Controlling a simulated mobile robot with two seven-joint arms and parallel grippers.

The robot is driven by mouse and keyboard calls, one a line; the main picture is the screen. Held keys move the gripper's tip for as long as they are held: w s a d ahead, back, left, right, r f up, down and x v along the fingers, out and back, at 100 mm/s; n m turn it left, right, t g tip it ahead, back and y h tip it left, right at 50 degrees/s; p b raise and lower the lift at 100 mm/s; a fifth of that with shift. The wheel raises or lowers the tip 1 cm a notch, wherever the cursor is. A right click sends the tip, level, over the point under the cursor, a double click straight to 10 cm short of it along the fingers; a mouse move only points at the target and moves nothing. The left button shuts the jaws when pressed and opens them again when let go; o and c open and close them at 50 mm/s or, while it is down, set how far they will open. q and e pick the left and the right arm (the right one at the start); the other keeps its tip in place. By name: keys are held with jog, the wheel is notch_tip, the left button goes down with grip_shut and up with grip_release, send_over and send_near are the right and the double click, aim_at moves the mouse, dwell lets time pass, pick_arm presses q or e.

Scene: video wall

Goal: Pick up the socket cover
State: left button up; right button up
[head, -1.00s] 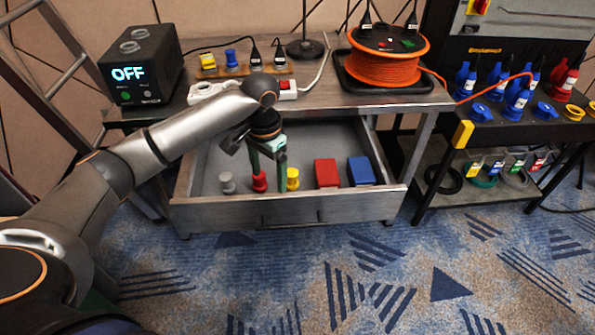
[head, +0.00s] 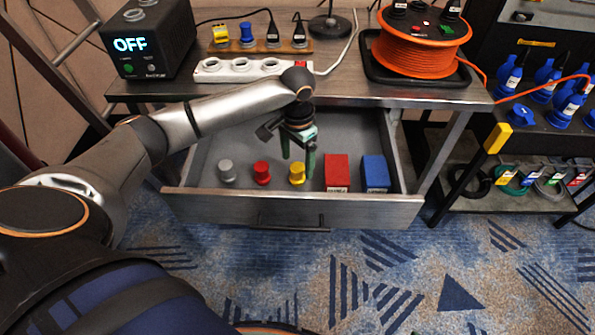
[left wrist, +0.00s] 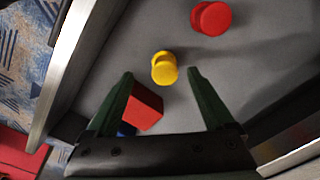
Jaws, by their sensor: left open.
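Three small round plug-like covers stand in a row in the open drawer (head: 216,160): a grey one (head: 226,172), a red one (head: 262,173) and a yellow one (head: 297,174). Which one is the socket cover I cannot tell. My left gripper (head: 298,157) points down into the drawer with its green fingers apart, close to the yellow cover. In the left wrist view the yellow cover (left wrist: 164,68) shows between the open fingertips (left wrist: 160,73), with no visible contact; the red cover (left wrist: 211,18) is beyond it. My right gripper is not in view.
A red box (head: 337,173) and a blue box (head: 375,174) stand right of the covers. The drawer front (head: 290,208) and the tabletop edge (head: 400,101) bound the space. A white power strip (head: 240,68) and an orange cable reel (head: 420,52) are on the table.

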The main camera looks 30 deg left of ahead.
aim_at(297, 167)
pick_arm(q)
jog(key=shift+f, duration=0.4)
jog(key=f, duration=0.1)
jog(key=f+b, duration=0.1)
jog(key=f, duration=0.1)
jog(key=shift+w+a+f+b, duration=0.25)
jog(key=shift+w+f+b, duration=0.05)
jog(key=shift+w+b, duration=0.05)
jog(key=shift+f, duration=0.55)
jog(key=shift+c, duration=0.4)
jog(key=c, duration=0.7)
grip_shut()
